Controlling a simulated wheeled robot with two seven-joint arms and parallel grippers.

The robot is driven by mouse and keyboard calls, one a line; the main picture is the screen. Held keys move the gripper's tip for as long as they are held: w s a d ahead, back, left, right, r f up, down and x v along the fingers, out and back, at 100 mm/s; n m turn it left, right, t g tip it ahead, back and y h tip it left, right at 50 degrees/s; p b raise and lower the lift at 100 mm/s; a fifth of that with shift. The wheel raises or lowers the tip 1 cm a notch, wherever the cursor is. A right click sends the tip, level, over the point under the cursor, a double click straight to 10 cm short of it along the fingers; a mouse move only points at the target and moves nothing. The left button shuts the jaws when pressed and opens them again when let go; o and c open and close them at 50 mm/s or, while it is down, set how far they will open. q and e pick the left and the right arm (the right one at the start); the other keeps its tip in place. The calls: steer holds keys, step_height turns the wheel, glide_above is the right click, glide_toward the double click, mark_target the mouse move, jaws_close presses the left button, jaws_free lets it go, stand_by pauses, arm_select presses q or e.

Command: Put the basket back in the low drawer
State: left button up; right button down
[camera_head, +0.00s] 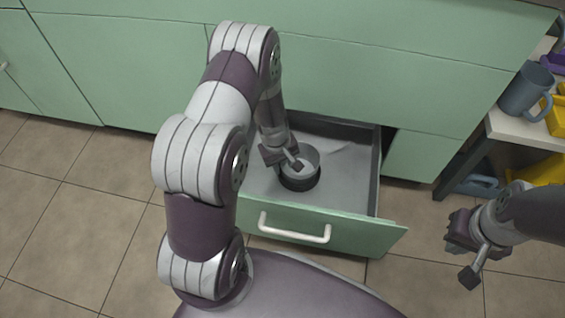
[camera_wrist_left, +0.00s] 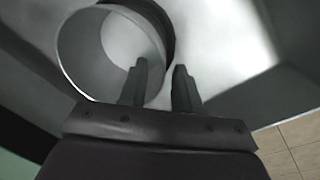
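The basket (camera_head: 300,178), a small round grey cup shape with dark bands around its lower part, sits inside the open low drawer (camera_head: 345,199). My left gripper (camera_head: 284,160) reaches down into the drawer at the basket's rim. In the left wrist view the basket (camera_wrist_left: 84,50) looks tilted by the camera angle. The left gripper's fingers (camera_wrist_left: 161,76) stand apart, one over the basket's opening and one outside its wall; I cannot tell whether they touch it. My right gripper (camera_head: 464,256) is open and empty, to the right of the drawer.
The drawer front (camera_head: 320,232) has a white handle (camera_head: 294,229) and stands pulled out from the green cabinet (camera_head: 370,85). At the right a shelf (camera_head: 520,128) holds a grey-blue mug (camera_head: 525,90) and yellow things. Tiled floor is clear at the left.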

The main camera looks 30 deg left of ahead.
arm_select(q)
step_height(320, 180, up, 13)
steer(key=s+p, duration=0.1)
steer(key=p, duration=0.7)
steer(key=s+d+r+m, duration=0.3)
steer(key=s+r+m, duration=0.2)
steer(key=r, duration=0.2)
steer(key=s+d+r+m+y, duration=0.1)
steer(key=s+d+r+m, duration=0.1)
steer(key=s+r+m, duration=0.3)
step_height(320, 180, up, 2)
steer(key=shift+s+d+r+m, duration=0.3)
steer(key=shift+s+d, duration=0.1)
steer(key=shift+s, duration=0.15)
